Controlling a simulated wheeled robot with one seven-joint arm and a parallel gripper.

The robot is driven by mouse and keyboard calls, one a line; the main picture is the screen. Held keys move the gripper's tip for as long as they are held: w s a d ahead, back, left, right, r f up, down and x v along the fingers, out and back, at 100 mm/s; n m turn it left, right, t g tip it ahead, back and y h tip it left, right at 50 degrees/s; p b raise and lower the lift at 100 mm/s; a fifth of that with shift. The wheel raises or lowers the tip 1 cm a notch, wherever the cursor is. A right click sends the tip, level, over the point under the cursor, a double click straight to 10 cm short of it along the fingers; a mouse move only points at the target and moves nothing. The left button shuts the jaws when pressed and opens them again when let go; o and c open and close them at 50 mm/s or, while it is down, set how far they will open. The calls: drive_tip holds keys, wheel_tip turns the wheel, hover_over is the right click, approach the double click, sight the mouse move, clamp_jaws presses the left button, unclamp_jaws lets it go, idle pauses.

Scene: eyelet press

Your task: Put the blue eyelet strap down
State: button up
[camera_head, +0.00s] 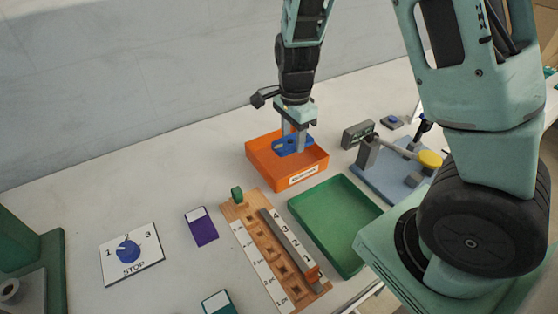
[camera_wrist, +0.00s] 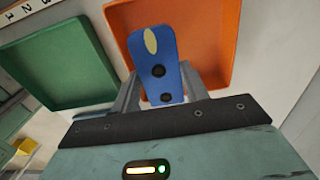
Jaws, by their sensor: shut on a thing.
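My gripper (camera_head: 293,143) points down over the orange bin (camera_head: 268,169) and is shut on the blue eyelet strap (camera_head: 283,141). In the wrist view, the strap (camera_wrist: 153,52) sticks out from between the two fingers (camera_wrist: 160,93). It shows two dark holes and a pale yellow oval mark near its far end. The orange bin (camera_wrist: 217,30) lies behind it in that view. The strap is within the bin's outline; I cannot tell whether it touches the bin's floor. The bin has a white label on its front wall.
A green tray (camera_head: 334,226) stands just in front of the bin, beside a wooden numbered rack (camera_head: 262,245). A grey-blue device with a yellow knob (camera_head: 430,159) is at the right. A purple card (camera_head: 202,230) and a dial plate (camera_head: 131,254) lie left.

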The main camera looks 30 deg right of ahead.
sight(292, 167)
wheel_tip(292, 167, down, 8)
drive_tip(key=shift+r, duration=0.2)
drive_tip(key=shift+f, duration=0.1)
drive_tip(key=o, duration=0.8)
drive_tip(key=shift+c, duration=0.2)
